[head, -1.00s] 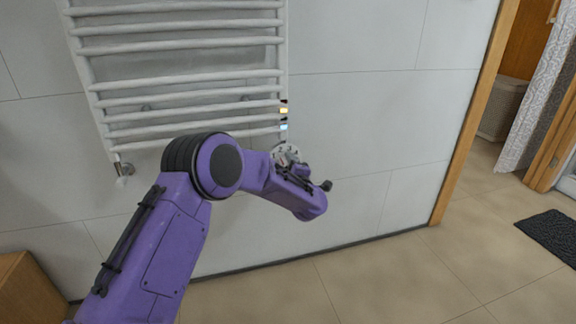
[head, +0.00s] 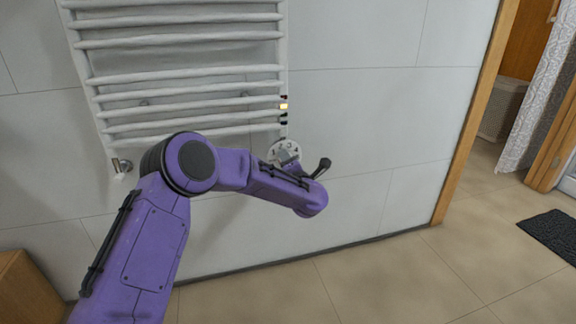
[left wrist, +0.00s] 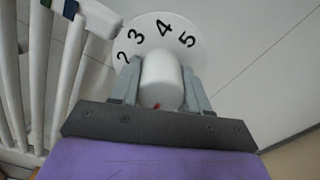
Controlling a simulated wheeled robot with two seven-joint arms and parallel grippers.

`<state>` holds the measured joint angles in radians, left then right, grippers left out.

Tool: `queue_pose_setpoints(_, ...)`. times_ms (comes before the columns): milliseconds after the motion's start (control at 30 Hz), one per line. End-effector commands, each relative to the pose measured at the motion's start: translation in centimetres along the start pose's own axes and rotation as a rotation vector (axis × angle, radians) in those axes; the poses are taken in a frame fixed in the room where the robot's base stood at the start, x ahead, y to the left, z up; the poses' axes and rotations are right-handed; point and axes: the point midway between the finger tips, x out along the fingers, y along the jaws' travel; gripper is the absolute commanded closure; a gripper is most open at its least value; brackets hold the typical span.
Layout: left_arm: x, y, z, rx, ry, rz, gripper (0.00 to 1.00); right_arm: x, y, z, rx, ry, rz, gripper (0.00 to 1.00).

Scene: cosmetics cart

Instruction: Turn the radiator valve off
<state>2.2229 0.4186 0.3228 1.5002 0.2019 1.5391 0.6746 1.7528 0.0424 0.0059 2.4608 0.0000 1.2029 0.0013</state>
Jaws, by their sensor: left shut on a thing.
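The radiator valve is low at the right end of the towel radiator. Its round white dial (head: 273,150) shows in the head view, and the numbers 2 to 5 are readable on the dial in the left wrist view (left wrist: 150,25). The white valve knob (left wrist: 161,78) stands out from the dial and has a small red mark near its lower end. My left gripper (left wrist: 161,88) is shut on the knob, with one grey finger on each side. In the head view the left gripper (head: 288,159) is partly hidden by my forearm. My right gripper is not in view.
The white towel radiator (head: 180,78) hangs on the tiled wall, with small coloured indicators (head: 284,106) above the valve. A wooden box (head: 28,290) is at lower left. A wooden door frame (head: 470,125) and dark mat (head: 552,235) are right. Floor between is clear.

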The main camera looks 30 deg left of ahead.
Motion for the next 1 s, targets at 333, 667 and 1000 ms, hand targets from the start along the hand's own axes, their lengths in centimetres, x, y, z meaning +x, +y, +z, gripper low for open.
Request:
queue_pose_setpoints(333, -0.09, -0.28, -0.19, -0.057, 0.003, -0.004, 0.85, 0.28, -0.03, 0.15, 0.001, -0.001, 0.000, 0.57)
queue_pose_setpoints(667, -0.10, -0.31, -0.22, -0.057, 0.004, -0.005, 0.85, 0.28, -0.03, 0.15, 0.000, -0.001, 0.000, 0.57)
queue_pose_setpoints(1000, -0.05, -0.15, -0.10, -0.058, 0.002, -0.002, 0.29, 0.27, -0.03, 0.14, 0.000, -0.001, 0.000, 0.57)
